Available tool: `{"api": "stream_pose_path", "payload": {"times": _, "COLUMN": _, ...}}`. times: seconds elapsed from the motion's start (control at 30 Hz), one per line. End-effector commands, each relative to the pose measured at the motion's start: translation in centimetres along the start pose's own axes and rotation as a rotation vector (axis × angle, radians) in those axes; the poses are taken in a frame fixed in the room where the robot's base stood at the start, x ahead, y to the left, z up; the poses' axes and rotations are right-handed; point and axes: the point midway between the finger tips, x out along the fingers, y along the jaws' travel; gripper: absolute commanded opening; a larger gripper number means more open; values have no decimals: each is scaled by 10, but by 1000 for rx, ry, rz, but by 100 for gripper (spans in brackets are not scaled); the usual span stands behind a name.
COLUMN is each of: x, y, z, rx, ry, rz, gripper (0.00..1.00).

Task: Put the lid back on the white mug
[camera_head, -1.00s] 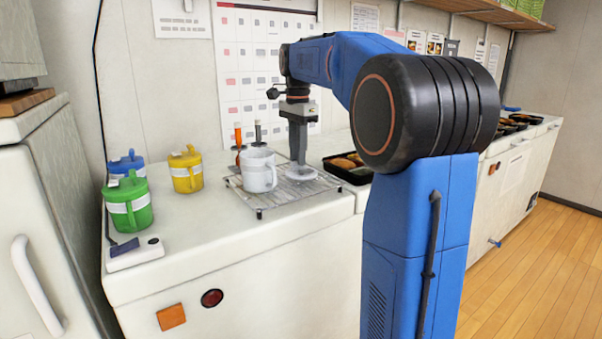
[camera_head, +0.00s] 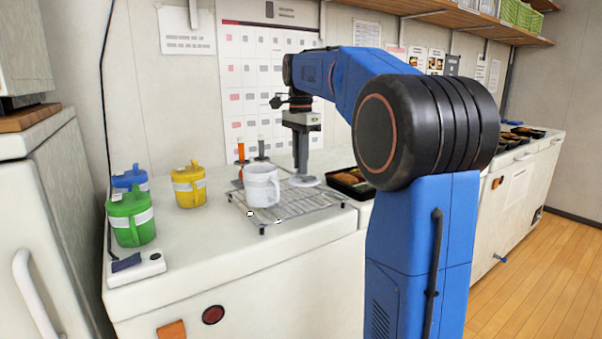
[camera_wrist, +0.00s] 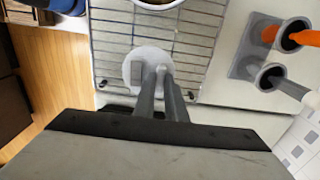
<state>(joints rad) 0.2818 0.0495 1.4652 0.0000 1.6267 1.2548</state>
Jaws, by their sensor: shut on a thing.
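The white mug (camera_head: 262,190) stands upright on a wire rack on the counter. Its open top and brown inside show partly at the upper edge of the wrist view (camera_wrist: 156,3). My gripper (camera_head: 302,171) points down to the right of the mug. It is shut on the white round lid (camera_head: 308,183), gripping its raised middle, as the wrist view shows with the fingers (camera_wrist: 163,72) and the lid disc (camera_wrist: 133,68). The lid is apart from the mug and lower than its rim. I cannot tell its exact height above the rack.
The wire rack (camera_head: 287,211) lies under the mug. A yellow mug (camera_head: 188,188), a green mug (camera_head: 130,218) and a blue mug (camera_head: 130,178) stand left. A holder with an orange-handled tool (camera_head: 240,152) stands behind the mug. A black bento tray (camera_head: 351,187) is to the right.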

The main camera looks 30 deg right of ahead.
Motion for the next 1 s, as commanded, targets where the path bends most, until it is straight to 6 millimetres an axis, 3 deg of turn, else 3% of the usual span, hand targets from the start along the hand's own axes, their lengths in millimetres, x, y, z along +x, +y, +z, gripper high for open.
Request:
{"api": "stream_pose_path", "payload": {"times": 0.2, "x": -41, "y": -1, "z": 0, "rx": 0, "ry": 0, "rz": -1, "gripper": 0}}
{"api": "stream_pose_path", "payload": {"times": 0.47, "x": -73, "y": -1, "z": 4, "rx": -3, "ry": 0, "rz": -1, "gripper": 0}}
{"api": "stream_pose_path", "payload": {"times": 0.57, "x": -82, "y": -2, "z": 16, "rx": -13, "ry": 0, "rz": -1, "gripper": 0}}
{"api": "stream_pose_path", "payload": {"times": 1.0, "x": -128, "y": -1, "z": 119, "rx": -78, "ry": 0, "rz": -1, "gripper": 0}}
